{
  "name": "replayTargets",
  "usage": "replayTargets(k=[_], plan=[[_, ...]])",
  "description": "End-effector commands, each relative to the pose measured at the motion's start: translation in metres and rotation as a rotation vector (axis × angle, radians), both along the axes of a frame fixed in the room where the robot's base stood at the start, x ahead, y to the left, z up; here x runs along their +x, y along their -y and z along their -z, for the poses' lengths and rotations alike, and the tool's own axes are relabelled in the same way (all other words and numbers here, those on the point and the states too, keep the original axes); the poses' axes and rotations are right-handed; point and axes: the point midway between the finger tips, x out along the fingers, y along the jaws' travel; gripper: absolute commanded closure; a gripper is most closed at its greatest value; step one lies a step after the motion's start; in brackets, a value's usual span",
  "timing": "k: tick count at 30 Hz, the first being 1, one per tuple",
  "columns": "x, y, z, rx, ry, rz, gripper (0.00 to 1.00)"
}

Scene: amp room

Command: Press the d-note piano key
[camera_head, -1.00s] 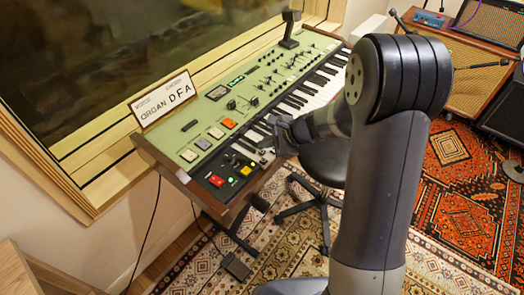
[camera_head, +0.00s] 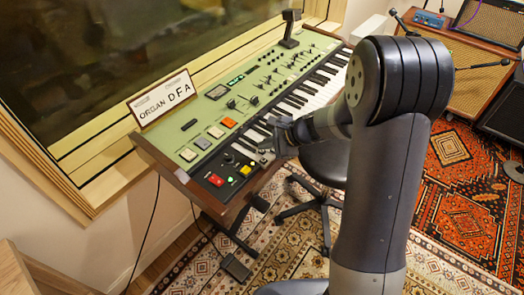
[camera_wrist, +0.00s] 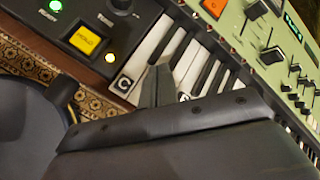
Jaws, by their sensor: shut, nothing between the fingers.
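The organ keyboard (camera_head: 305,95) stands against the window, its white and black keys facing the room. In the wrist view, a white key labelled C (camera_wrist: 126,82) lies at the near end of the keys. The white key beside it (camera_wrist: 183,74) is partly covered by my gripper; a label at its front edge is mostly hidden, so I cannot read it. My gripper (camera_wrist: 158,74) is shut and empty, its tips over the keys just right of the C key. In the head view my gripper (camera_head: 267,151) is at the near end of the keyboard. I cannot tell whether it touches a key.
A yellow button (camera_wrist: 86,40) and a lit green light (camera_wrist: 56,6) sit on the panel beside the keys. A sign reading ORGAN DFA (camera_head: 163,98) stands on top. A black stool (camera_head: 325,160) is under my arm. Patterned rugs (camera_head: 290,250) cover the floor.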

Motion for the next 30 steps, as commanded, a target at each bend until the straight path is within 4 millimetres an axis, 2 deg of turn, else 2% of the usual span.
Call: replayTargets(k=[30], plan=[[0.0,0.0,0.011,0.0,0.0,0.0,1.0]])
